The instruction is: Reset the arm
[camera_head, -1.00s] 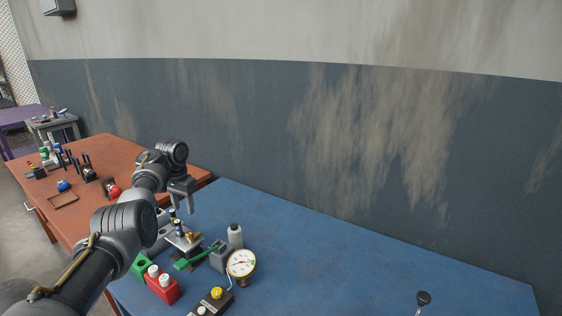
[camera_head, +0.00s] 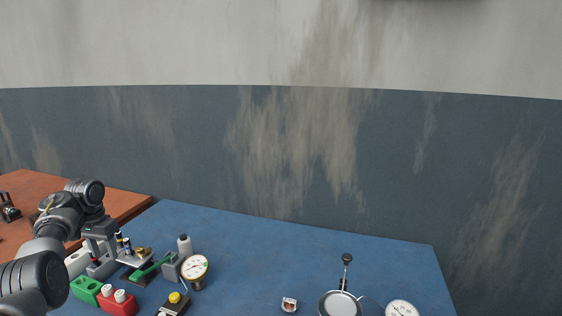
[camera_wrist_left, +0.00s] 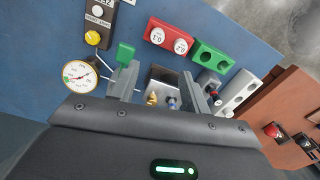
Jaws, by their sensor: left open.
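My left arm comes in from the left in the head view. My left gripper (camera_head: 102,245) points down over the left part of the blue table (camera_head: 260,250), above a small metal stand with little injector-like parts (camera_head: 130,258). In the left wrist view the fingers of my left gripper (camera_wrist_left: 165,95) are apart. The metal stand and a brass piece (camera_wrist_left: 152,98) show between and beyond them, and I see nothing held. My right gripper is in no view.
Near the left gripper are a dial gauge (camera_head: 195,268), a white bottle (camera_head: 184,244), a red block (camera_head: 117,302), a green block (camera_head: 86,288) and a box with a yellow button (camera_head: 174,303). The table's middle is clear. A round plate (camera_head: 341,304) and another gauge (camera_head: 402,309) stand at right.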

